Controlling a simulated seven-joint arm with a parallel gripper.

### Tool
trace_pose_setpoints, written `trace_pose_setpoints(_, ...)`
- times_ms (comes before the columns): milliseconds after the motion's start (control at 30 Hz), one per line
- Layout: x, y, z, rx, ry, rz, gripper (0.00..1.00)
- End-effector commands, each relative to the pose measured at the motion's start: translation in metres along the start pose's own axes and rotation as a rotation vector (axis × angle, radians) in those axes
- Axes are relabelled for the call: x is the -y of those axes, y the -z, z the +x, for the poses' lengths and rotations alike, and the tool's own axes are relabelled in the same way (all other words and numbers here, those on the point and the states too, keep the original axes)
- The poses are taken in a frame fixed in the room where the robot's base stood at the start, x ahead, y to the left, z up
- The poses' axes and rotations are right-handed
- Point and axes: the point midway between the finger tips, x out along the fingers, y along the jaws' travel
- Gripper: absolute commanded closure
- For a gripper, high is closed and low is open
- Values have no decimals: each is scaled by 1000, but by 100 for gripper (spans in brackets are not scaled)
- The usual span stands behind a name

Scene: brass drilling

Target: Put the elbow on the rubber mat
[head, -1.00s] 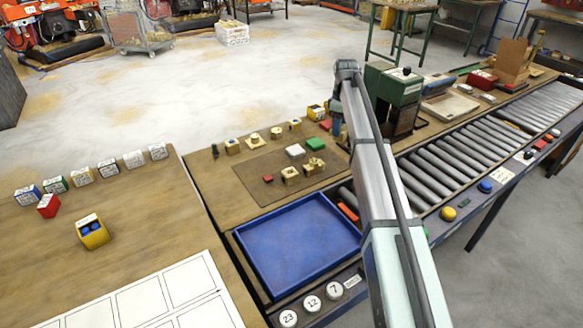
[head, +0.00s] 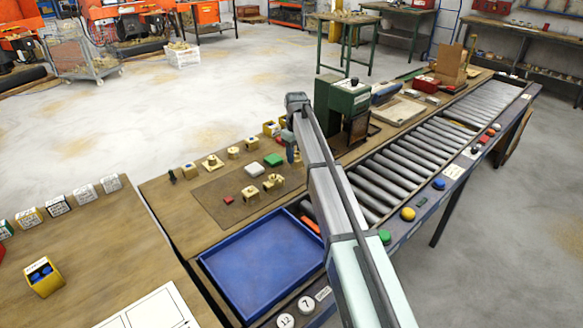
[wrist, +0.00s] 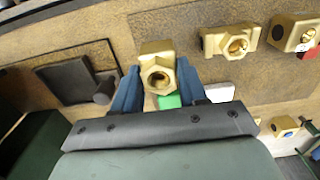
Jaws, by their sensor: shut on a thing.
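In the wrist view, my gripper (wrist: 158,88) has its blue fingers closed on a brass fitting, the elbow (wrist: 158,68), with a hex-shaped threaded opening facing the camera. In the head view, my gripper (head: 291,154) is at the far right corner of a flat dark brown mat (head: 213,190), beside the green block; the elbow cannot be made out there. The mat carries brass fittings (head: 272,182), a white block (head: 253,167), a green block (head: 273,160) and a small red block (head: 228,198). I cannot tell how high the elbow is held.
More brass pieces (head: 212,161) stand along the bench's back edge. The green drilling machine (head: 349,97) stands right of my gripper. An empty blue tray (head: 255,262) lies in front of the mat, and a roller conveyor (head: 400,160) runs to the right. The mat's left part is clear.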

Motion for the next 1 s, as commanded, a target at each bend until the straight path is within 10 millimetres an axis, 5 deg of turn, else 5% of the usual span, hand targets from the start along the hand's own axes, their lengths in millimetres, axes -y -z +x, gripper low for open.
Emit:
trace_pose_setpoints(500,0,0,48,0,0,-1,100)
trace_pose_setpoints(933,0,0,52,-1,-1,-1,100)
trace_pose_setpoints(967,0,0,53,-1,0,-1,57)
trace_pose_setpoints(1000,0,0,53,-1,-1,-1,53)
